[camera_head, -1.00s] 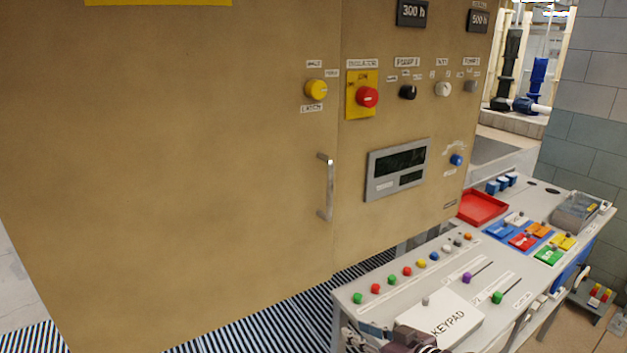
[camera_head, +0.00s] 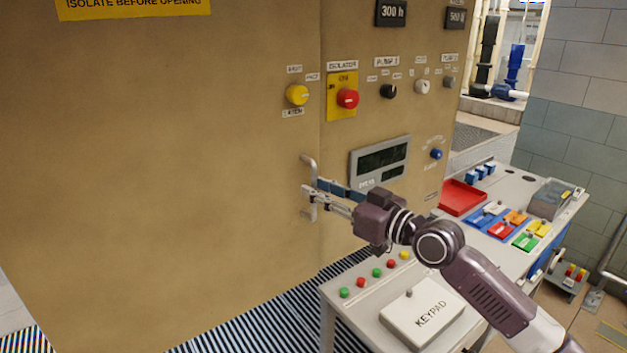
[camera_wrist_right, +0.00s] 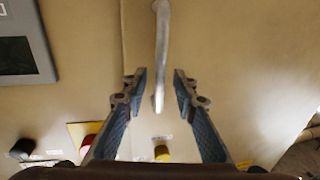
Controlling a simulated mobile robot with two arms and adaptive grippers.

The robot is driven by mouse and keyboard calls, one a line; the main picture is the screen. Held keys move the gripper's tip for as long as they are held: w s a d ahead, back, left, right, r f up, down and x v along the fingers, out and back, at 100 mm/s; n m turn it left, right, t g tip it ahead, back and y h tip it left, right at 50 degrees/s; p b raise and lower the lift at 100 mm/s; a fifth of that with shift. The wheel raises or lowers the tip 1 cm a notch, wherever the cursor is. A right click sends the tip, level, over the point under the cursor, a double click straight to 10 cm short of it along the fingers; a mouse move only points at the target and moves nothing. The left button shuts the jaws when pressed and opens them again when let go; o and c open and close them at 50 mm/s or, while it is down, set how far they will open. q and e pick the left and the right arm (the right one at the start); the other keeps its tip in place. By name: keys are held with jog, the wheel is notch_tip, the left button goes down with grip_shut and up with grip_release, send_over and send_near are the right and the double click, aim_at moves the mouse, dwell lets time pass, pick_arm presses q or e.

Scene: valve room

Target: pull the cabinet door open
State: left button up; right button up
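The cabinet door (camera_head: 180,170) is a large tan panel, flush with the panel to its right and shut. Its upright metal handle (camera_head: 309,167) is near the door's right edge. My right gripper (camera_head: 314,193) is at the handle, its fingers pointing left and hiding part of it. In the right wrist view, the handle (camera_wrist_right: 161,55) runs down from the top to between the fingertips. The fingers (camera_wrist_right: 158,88) are open, with a gap on each side of the handle. My left gripper is in neither view.
A yellow latch knob (camera_head: 297,94) is above the handle, and a red isolator knob (camera_head: 347,98) is right of the seam. A grey console (camera_head: 335,305) with a keypad (camera_head: 422,318) and buttons stands below my right arm. Striped floor (camera_head: 265,325) lies below the door.

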jog(key=shift+x, duration=1.05)
grip_shut()
